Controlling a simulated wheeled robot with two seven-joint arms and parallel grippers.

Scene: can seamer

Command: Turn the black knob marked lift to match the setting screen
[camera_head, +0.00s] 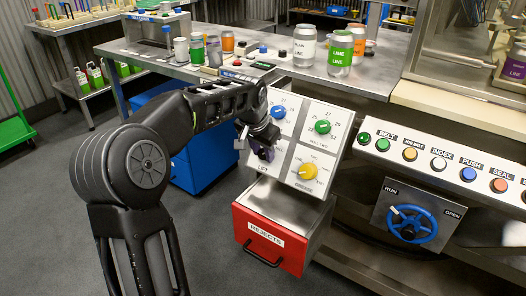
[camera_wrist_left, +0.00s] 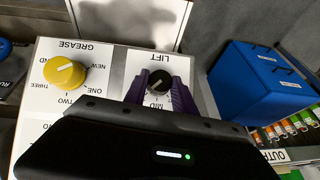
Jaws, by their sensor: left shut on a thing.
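The black knob marked LIFT (camera_wrist_left: 159,80) is on a pale slanted panel (camera_wrist_left: 110,68). In the left wrist view, where the lettering is upside down, its light pointer mark is small and slanted, and the word MID is partly visible beside it. My left gripper (camera_wrist_left: 158,90) has its two purple fingers on either side of the knob, shut on it. In the head view my left gripper (camera_head: 262,150) is at the panel's left edge and hides most of the knob. I cannot make out the setting screen in either view. My right gripper is not in view.
Close to the LIFT knob are the yellow GREASE knob (camera_head: 308,171), a blue knob (camera_head: 278,113) and a green knob (camera_head: 322,127). A red REJECTS bin (camera_head: 270,240) is below the panel. Cans (camera_head: 340,50) stand on the bench above. A blue handwheel (camera_head: 411,224) is at right.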

